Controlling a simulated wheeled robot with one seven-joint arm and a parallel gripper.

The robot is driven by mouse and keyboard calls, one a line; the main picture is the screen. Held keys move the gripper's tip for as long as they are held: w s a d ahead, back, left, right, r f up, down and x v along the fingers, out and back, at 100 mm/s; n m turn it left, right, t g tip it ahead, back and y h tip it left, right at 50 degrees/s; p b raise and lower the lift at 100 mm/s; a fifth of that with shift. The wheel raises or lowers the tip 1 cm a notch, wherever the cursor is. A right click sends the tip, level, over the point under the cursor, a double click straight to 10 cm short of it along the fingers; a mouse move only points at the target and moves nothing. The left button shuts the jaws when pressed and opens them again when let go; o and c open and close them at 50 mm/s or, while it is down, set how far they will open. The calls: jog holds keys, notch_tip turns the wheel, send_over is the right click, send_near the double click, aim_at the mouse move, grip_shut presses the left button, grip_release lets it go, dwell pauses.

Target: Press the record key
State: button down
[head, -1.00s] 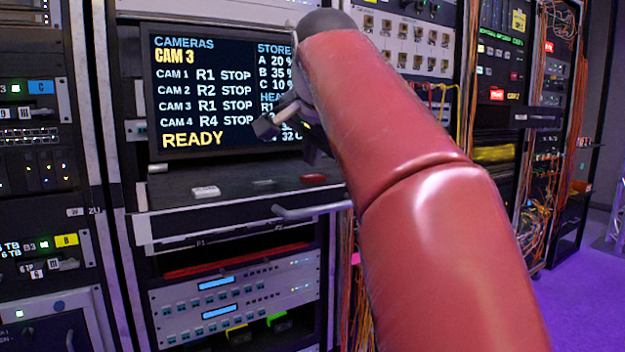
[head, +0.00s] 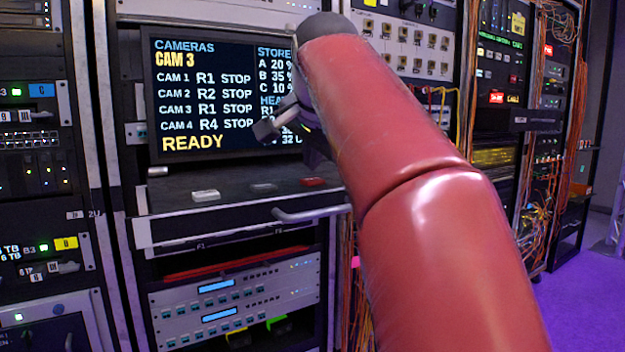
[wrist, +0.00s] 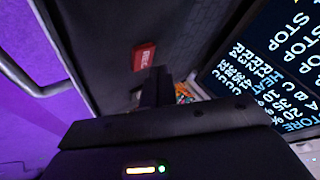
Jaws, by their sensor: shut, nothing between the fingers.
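The record key is a small red key (head: 313,182) at the right of the drawer shelf below the screen. In the wrist view it shows as a red block with white REC letters (wrist: 144,56), just beyond the fingertips. My gripper (head: 268,128) is shut and empty, in front of the screen and above the shelf. In the wrist view its closed fingers (wrist: 156,88) point toward the key, with a gap that I cannot measure. The screen (head: 205,95) reads CAM 3, READY, and STOP for the cameras.
A white key (head: 205,196) and a grey key (head: 263,187) sit left of the red one. A metal handle (head: 310,213) sticks out at the shelf's front. Racks with loose orange cables (head: 540,190) stand at right. Purple floor (head: 590,290) is clear at lower right.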

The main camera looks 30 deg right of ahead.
aim_at(313, 180)
dwell(0.8)
jog(key=shift+f+b, duration=0.35)
jog(key=shift+f, duration=0.1)
jog(key=shift+f+b, duration=0.3)
jog(key=shift+f, duration=0.1)
dwell(0.4)
dwell(0.4)
jog(key=shift+r+p, duration=0.85)
jog(key=shift+p, duration=0.05)
notch_tip(313, 180, up, 5)
jog(key=p, duration=0.5)
jog(key=shift+r, duration=0.1)
